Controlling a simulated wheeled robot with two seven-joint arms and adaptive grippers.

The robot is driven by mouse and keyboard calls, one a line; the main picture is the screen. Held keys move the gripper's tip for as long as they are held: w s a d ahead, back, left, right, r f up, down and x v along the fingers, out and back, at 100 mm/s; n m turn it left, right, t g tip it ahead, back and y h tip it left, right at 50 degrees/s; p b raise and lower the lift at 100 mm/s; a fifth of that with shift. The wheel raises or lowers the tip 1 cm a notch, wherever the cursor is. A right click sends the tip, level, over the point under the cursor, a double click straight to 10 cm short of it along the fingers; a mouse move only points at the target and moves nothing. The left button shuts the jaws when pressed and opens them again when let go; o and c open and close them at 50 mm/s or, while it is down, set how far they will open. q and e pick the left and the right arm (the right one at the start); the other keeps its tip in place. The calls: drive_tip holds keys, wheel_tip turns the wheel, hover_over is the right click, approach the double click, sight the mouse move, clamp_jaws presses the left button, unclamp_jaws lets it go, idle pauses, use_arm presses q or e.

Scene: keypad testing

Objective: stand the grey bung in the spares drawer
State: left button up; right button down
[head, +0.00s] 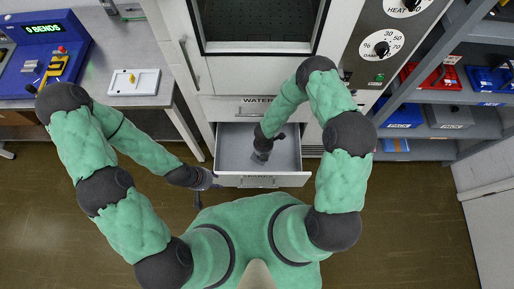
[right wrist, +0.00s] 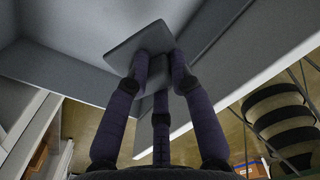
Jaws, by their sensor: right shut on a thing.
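The spares drawer (head: 287,150) stands pulled open below the cabinet in the head view, with its label on the front. My right gripper (head: 262,151) reaches down into it. In the right wrist view my right gripper (right wrist: 158,72) is shut on the grey bung (right wrist: 150,38), whose flat, square-looking end shows beyond the fingertips. The pale drawer walls (right wrist: 70,65) are close around it. I cannot tell whether the bung touches the drawer floor. My left gripper (head: 210,180) is at the drawer's front left corner; its fingers are too small to read.
A closed drawer marked WATER (head: 255,108) is just above the open one. Shelves with red bins (head: 432,76) and blue bins (head: 402,113) stand right. The floor in front is clear.

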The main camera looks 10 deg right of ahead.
drive_tip(key=shift+s+a+f+n, duration=0.25)
drive_tip(key=shift+a+f+n, duration=0.05)
drive_tip(key=shift+f+n, duration=0.2)
drive_tip(key=shift+d+f, duration=0.1)
drive_tip(key=shift+w+d+f+b, duration=0.1)
drive_tip(key=shift+d+f+b, duration=1.15)
drive_tip(key=shift+d+f, duration=2.1)
drive_tip(key=shift+d+f+b, duration=1.25)
drive_tip(key=shift+d+f, duration=1.8)
drive_tip(key=shift+d, duration=0.5)
drive_tip(key=shift+f, duration=0.15)
drive_tip(key=c, duration=1.1)
unclamp_jaws()
